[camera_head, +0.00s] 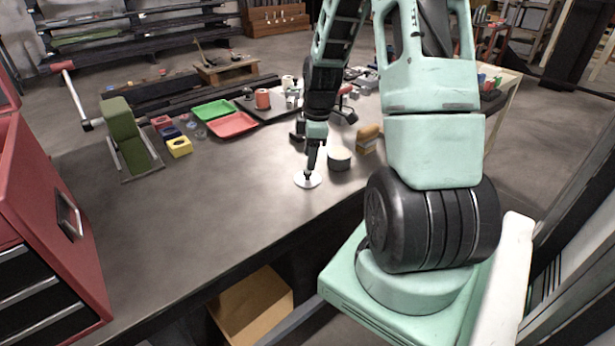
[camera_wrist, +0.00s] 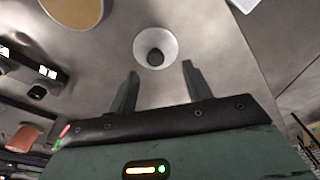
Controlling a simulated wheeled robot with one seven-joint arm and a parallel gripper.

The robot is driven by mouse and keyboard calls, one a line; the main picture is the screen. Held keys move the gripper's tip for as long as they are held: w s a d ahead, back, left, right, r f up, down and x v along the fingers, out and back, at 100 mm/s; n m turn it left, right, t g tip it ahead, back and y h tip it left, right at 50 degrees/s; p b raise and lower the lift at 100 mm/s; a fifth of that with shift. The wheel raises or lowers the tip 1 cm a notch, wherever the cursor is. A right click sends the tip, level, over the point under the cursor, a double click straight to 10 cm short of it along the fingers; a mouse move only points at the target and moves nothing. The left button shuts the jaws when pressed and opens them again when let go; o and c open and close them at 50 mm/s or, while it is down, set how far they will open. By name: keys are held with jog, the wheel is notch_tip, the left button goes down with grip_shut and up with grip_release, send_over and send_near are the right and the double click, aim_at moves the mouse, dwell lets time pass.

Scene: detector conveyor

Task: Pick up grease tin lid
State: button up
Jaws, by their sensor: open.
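The grease tin lid (camera_head: 301,181) is a small white disc lying flat on the grey workbench, near its front edge. In the wrist view the lid (camera_wrist: 145,42) shows a dark round knob at its middle. My gripper (camera_head: 309,172) points down at the lid from above. In the wrist view my gripper (camera_wrist: 160,67) is open, with the lid just beyond the fingertips and nothing between them. I cannot tell whether a finger touches it. A dark round tin with a pale top (camera_head: 340,158) stands just right of the lid.
A wooden-topped brush or block (camera_head: 367,138) stands right of the tin. Green (camera_head: 212,110) and red (camera_head: 233,125) trays lie further back. A green angled stand (camera_head: 126,137) and a red tool cabinet (camera_head: 45,215) are at left. The bench left of the lid is clear.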

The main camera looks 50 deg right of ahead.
aim_at(308, 175)
jog(key=shift+w+f+p, duration=0.2)
jog(key=shift+f+p, duration=0.15)
jog(key=shift+f, duration=0.85)
jog(key=shift+w+f+p, duration=0.2)
jog(key=shift+f+p, duration=0.1)
jog(key=shift+f, duration=0.9)
jog(key=shift+d, duration=0.1)
jog(key=c, duration=1.1)
